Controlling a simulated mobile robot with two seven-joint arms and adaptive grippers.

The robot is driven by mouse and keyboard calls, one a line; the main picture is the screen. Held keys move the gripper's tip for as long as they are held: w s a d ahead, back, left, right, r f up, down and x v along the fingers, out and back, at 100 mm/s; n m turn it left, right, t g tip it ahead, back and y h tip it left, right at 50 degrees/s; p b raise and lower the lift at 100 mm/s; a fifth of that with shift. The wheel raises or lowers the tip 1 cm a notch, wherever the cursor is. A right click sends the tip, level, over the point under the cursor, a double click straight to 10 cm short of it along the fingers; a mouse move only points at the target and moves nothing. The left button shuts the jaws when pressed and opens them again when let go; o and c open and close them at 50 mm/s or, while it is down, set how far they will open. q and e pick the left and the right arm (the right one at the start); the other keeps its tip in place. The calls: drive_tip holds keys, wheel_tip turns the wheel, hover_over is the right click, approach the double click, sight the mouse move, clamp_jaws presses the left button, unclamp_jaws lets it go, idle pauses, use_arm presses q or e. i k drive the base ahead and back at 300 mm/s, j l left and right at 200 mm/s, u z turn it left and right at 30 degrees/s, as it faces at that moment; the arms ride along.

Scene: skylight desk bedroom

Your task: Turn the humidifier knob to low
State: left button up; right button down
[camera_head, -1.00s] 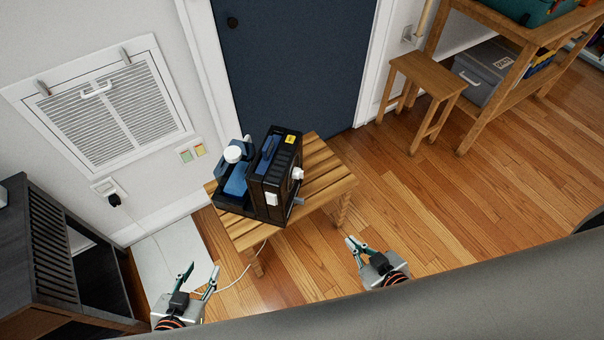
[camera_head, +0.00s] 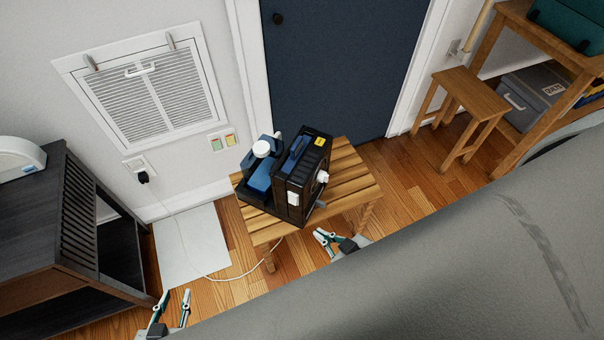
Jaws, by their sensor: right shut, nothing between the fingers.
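The humidifier (camera_head: 305,165) is a black and blue box-shaped unit with a yellow label, upright on a small slatted wooden table (camera_head: 352,187). The knob's setting is too small to read. My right gripper (camera_head: 321,236) is shut and empty, below the knob in the picture, near the table's front edge and apart from the humidifier. My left gripper (camera_head: 174,296) is open and empty at the lower left, away from the table.
A dark slatted cabinet (camera_head: 75,235) stands at the left. A white cord (camera_head: 205,270) runs from the wall outlet (camera_head: 140,170) across the floor toward the table. A wooden stool (camera_head: 470,92) stands at the upper right. My grey body covers the lower right.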

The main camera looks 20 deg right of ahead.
sight(322, 176)
drive_tip(key=l+u, duration=0.35)
drive_tip(key=k+l+u, duration=0.2)
drive_tip(key=l+u, duration=0.15)
drive_tip(key=l, duration=0.15)
drive_tip(key=k+l+u, duration=0.1)
drive_tip(key=l, duration=0.2)
drive_tip(key=k+l+u, duration=0.1)
drive_tip(key=l, duration=0.2)
drive_tip(key=k+l+u, duration=0.15)
drive_tip(key=k+l, duration=0.2)
drive_tip(key=l, duration=0.2)
drive_tip(key=k+l, duration=0.2)
drive_tip(key=l, duration=0.2)
drive_tip(key=k+l+u, duration=0.1)
drive_tip(key=l, duration=0.25)
drive_tip(key=k+l, duration=0.5)
drive_tip(key=l, duration=1)
drive_tip(key=i+u, duration=0.05)
